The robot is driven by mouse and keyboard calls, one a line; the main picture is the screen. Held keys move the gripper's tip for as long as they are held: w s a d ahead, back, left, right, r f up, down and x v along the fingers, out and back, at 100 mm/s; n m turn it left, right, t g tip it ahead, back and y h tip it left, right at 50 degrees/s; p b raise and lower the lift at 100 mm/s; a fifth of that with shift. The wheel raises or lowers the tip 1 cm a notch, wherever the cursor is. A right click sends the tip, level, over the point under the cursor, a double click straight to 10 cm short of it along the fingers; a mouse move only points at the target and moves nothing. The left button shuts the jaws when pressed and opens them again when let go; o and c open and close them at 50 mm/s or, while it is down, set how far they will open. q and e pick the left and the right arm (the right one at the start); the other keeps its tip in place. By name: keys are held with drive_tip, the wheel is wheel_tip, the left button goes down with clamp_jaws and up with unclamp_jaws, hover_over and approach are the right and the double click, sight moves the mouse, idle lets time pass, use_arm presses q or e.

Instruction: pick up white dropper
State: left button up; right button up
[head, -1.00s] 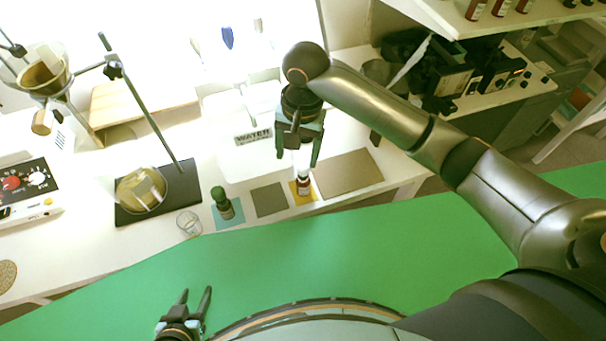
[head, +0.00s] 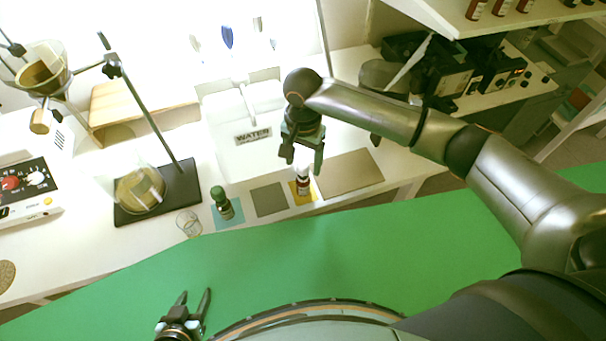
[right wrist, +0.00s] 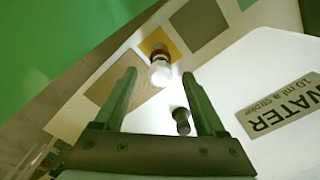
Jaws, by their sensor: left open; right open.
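The white dropper (head: 302,172) is the pale top of a small bottle with a red-brown lower part. The bottle stands upright on a yellow square in the head view, and its white top also shows in the right wrist view (right wrist: 160,74). My right gripper (head: 303,164) is open above and around the top of the bottle in the head view. In the right wrist view the dropper appears between the two fingertips (right wrist: 159,77); whether they touch it I cannot tell. My left gripper (head: 194,297) is open and empty at the bottom left, far from the bottle.
A green-capped bottle (head: 222,204) stands on a blue square, with a clear glass (head: 188,223) beside it. A bare grey square (head: 269,199) and brown mat (head: 348,172) flank the yellow one. A WATER-labelled container (head: 250,155) stands behind. A small dark object (right wrist: 181,121) shows near the right finger.

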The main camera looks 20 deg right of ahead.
sight(303, 178)
drive_tip(key=shift+f, duration=1.35)
drive_tip(key=c, duration=0.8)
